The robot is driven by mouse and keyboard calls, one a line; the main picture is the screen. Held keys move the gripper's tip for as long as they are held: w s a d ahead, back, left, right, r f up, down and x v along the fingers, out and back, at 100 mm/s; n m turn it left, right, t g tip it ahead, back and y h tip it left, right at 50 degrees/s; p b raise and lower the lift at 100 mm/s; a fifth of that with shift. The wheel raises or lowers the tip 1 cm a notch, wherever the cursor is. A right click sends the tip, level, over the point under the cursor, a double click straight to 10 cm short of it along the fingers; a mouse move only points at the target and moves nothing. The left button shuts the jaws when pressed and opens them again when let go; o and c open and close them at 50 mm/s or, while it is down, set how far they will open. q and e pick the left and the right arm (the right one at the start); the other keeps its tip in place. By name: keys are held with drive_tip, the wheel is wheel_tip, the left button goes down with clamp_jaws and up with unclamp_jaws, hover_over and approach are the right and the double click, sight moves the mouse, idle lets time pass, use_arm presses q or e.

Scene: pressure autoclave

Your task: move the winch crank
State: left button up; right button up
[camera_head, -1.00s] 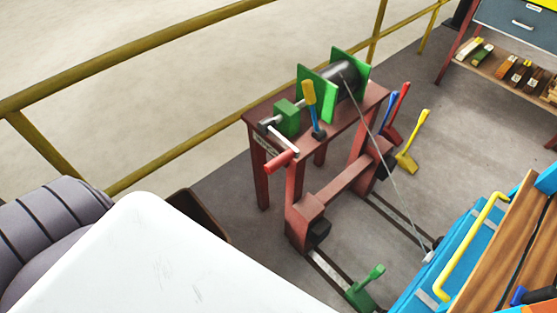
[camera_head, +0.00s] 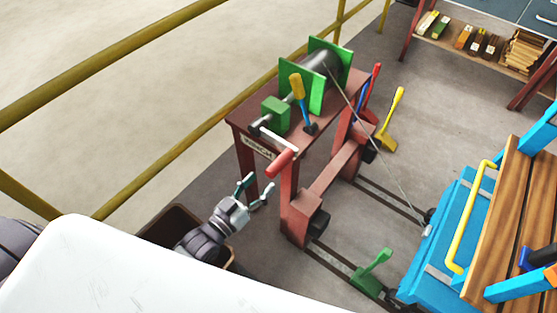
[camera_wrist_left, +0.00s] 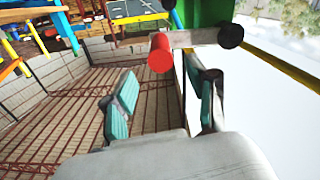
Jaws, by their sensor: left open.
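The winch crank (camera_head: 280,141) is a pale metal arm with a red cylindrical handle (camera_head: 279,163), on the near side of the winch (camera_head: 316,85) with its green plates. My left gripper (camera_head: 257,187) is open and empty, below and left of the red handle, in front of the winch table's leg. In the left wrist view, the red handle (camera_wrist_left: 160,53) shows end-on beyond the fingers (camera_wrist_left: 163,103), with the crank arm (camera_wrist_left: 196,37) running right to a dark hub. The fingers do not touch the handle. My right gripper is in neither view.
A cable runs from the drum to the blue cart (camera_head: 441,231). A dark brown bin (camera_head: 170,224) stands on the floor near my arm. A yellow railing (camera_head: 180,147) runs behind the winch.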

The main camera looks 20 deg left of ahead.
sight(280, 163)
use_arm(q)
drive_tip(key=x, duration=0.9)
drive_tip(key=shift+w+f+p, duration=0.1)
drive_tip(key=shift+w+p, duration=0.1)
drive_tip(key=shift+p, duration=0.1)
clamp_jaws()
